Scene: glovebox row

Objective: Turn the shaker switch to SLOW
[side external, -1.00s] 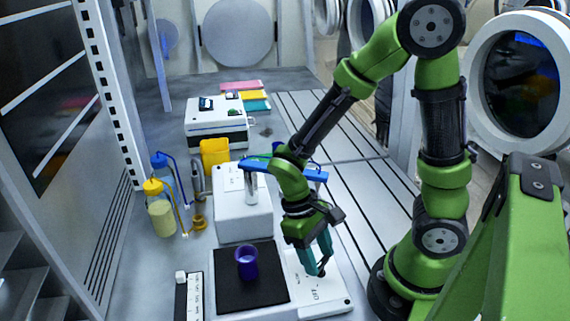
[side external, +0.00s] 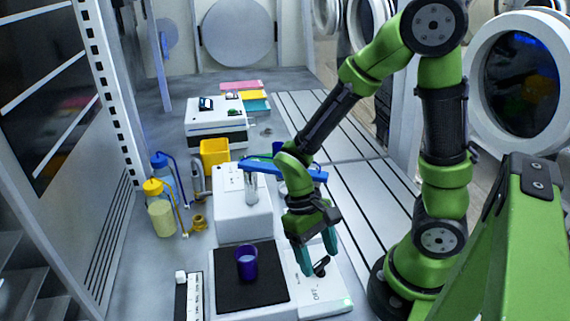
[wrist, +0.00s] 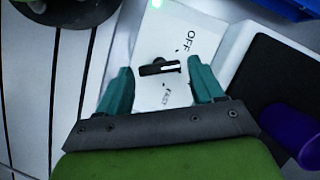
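The shaker switch is a black knob (wrist: 158,68) with a white pointer line, on the white shaker panel (wrist: 205,25). In the wrist view its line points right, between the OFF label (wrist: 187,42) and a small blurred label (wrist: 167,96) below. I cannot read a SLOW mark. The knob also shows in the side view (side external: 321,266). My gripper (side external: 316,257) is open, its teal fingers apart on either side of the knob and slightly back from it. In the wrist view the gripper (wrist: 160,73) shows clear gaps between each finger and the knob.
A black mat (side external: 232,290) with a purple cup (side external: 247,264) lies on the shaker's left. A white box (side external: 240,218) stands behind, with a blue bar (side external: 262,165) above it. Bottles (side external: 160,215) stand farther left.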

